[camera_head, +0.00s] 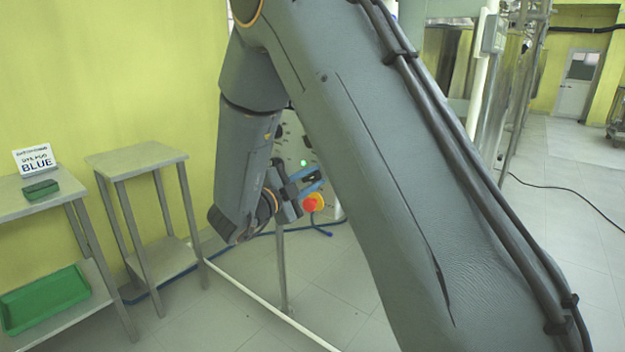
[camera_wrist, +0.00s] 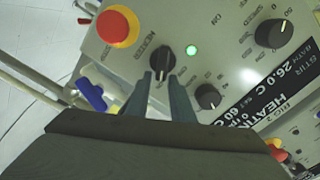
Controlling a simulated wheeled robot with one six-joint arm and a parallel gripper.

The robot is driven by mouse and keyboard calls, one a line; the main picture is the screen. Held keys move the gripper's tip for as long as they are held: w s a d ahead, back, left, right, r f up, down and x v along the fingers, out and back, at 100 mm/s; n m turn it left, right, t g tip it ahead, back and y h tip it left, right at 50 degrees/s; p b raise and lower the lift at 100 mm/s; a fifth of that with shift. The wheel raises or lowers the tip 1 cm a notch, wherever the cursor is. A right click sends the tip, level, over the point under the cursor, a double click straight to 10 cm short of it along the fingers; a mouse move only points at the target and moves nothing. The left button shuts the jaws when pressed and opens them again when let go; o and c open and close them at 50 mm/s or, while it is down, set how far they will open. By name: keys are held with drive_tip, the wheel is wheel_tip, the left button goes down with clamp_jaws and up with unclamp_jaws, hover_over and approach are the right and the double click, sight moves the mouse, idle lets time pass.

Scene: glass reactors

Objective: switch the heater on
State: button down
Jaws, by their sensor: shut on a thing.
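The heater switch (camera_wrist: 162,58) is a black rotary knob on a pale control panel (camera_wrist: 228,20), with upside-down lettering around it, including "ON". My gripper (camera_wrist: 163,78) is shut on this knob, one finger on each side. A green lamp (camera_wrist: 191,50) beside the knob is lit. A black display strip (camera_wrist: 275,100) reads upside down, with "BATH 26.0 C" and "HEATIN" legible. In the head view my gripper (camera_head: 312,183) is at the panel, partly behind my arm; the knob is hidden there, and the green lamp (camera_head: 304,162) shows.
A red emergency button with a yellow collar (camera_wrist: 117,27) is close to the heater knob. Two other black knobs (camera_wrist: 270,34) (camera_wrist: 207,96) are nearby. At left are a small empty table (camera_head: 136,156) and a table with a "BLUE" sign (camera_head: 36,160). A cable (camera_head: 570,188) lies on the floor.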

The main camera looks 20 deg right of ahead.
drive_tip(key=shift+a+f, duration=0.15)
drive_tip(key=shift+f, duration=0.1)
drive_tip(key=c, duration=1.7)
unclamp_jaws()
drive_tip(key=shift+w, duration=0.15)
drive_tip(key=shift+c, duration=0.2)
drive_tip(key=shift+r, duration=0.1)
drive_tip(key=v, duration=0.8)
